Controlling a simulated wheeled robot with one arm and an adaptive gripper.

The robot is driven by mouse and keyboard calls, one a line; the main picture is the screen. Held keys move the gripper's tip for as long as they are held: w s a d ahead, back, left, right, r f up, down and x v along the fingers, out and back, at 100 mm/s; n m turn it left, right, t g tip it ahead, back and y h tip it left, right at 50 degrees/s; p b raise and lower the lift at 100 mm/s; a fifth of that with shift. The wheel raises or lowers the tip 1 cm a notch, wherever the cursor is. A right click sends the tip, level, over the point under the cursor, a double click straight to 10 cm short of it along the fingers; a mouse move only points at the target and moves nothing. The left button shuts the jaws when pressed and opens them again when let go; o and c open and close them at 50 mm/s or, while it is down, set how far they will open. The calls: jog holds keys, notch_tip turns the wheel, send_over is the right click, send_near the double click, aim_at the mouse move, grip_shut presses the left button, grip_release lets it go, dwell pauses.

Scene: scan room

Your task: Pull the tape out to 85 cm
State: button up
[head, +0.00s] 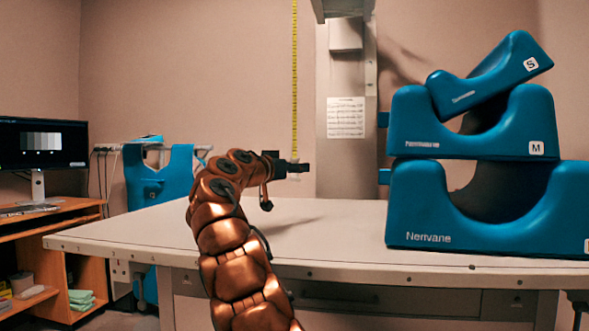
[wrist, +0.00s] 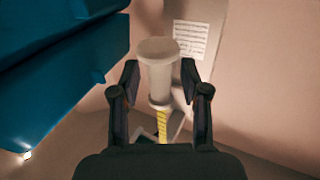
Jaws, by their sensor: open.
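A yellow measuring tape (head: 294,75) hangs straight down the back wall in the head view, left of a grey column. Its lower end is at my gripper (head: 299,167) and is partly hidden there. In the wrist view, a pale grey cylindrical pull (wrist: 159,80) with a wider round end cap is joined to a short stretch of yellow tape (wrist: 162,126). My gripper (wrist: 160,77) is open, with one finger on each side of the pull. Small gaps show between fingers and pull.
A pale table (head: 330,230) spreads beneath my gripper. Stacked blue cradles (head: 415,205) stand on it at the right, and a blue mass (wrist: 60,75) fills the wrist view's left side. A printed sheet (head: 345,117) is on the grey column (head: 346,75). A monitor stands at far left.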

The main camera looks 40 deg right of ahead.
jog(key=shift+a, duration=0.1)
jog(key=s+a, duration=0.1)
jog(key=a, duration=1)
jog(key=shift+s+a, duration=0.3)
jog(key=shift+a, duration=0.1)
